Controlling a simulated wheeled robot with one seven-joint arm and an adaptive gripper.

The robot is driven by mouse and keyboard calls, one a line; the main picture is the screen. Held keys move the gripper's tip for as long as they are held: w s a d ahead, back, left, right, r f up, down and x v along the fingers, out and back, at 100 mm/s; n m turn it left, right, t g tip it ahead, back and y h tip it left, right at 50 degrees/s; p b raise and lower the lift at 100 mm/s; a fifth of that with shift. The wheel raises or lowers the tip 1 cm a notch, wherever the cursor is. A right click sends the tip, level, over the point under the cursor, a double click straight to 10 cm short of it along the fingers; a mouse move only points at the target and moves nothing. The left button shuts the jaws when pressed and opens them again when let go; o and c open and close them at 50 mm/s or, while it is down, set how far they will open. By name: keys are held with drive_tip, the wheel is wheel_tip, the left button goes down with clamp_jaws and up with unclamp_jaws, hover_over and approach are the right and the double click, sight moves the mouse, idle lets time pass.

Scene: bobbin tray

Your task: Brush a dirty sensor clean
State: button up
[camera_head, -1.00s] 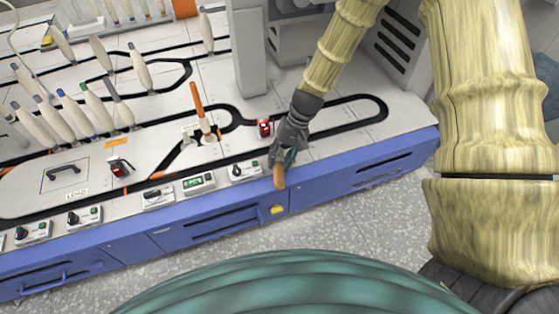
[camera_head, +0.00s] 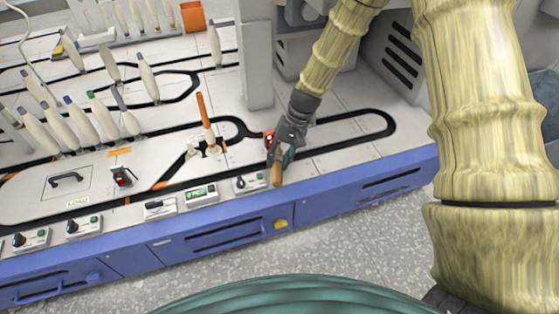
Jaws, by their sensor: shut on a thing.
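My gripper (camera_head: 283,150) is shut on a brush with a brown wooden handle (camera_head: 277,175). The handle points toward the front edge of the machine top, and the bristles cannot be made out. A small sensor with a red face (camera_head: 269,138) stands on the white top, directly left of my gripper and partly hidden by it. Whether the brush touches it cannot be told. A second small dark sensor with a red part (camera_head: 122,176) stands further left by the black track. Dirt on either sensor is too small to see.
An orange stick on a white bracket (camera_head: 205,124) stands left of my gripper. Several white bobbins (camera_head: 90,122) stand at the left. Small control boxes (camera_head: 201,195) line the front edge above blue drawers (camera_head: 215,232). A grey post (camera_head: 255,55) rises behind. The top right of my gripper is clear.

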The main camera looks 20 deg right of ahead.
drive_tip(key=shift+w+p, duration=0.3)
drive_tip(key=shift+w, duration=0.3)
idle(0.7)
drive_tip(key=shift+a, duration=0.1)
